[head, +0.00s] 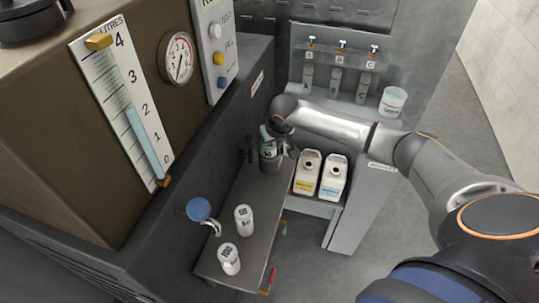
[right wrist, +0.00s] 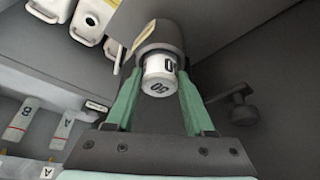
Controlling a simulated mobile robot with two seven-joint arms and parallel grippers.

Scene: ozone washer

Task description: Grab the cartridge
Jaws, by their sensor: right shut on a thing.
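My right gripper (head: 275,133) is at the far end of the low grey bench, at a dark grey cylindrical holder (head: 269,162). In the right wrist view its green fingers (right wrist: 160,72) are shut on the sides of a white cartridge (right wrist: 158,88) with black digits. The cartridge's far end goes into the grey holder (right wrist: 160,37), which hides how deep it sits. In the head view the gripper hides this cartridge. Two other white numbered cartridges, one (head: 243,219) and a nearer one (head: 229,259), stand upright on the bench. My left gripper is not in view.
A blue round cap (head: 199,209) is at the bench's left side. Two white jugs, one (head: 307,174) and another (head: 333,177), stand close right of the holder. A white cup (head: 392,100) and labelled tubes are on the back shelf. The large gauge machine (head: 160,100) fills the left.

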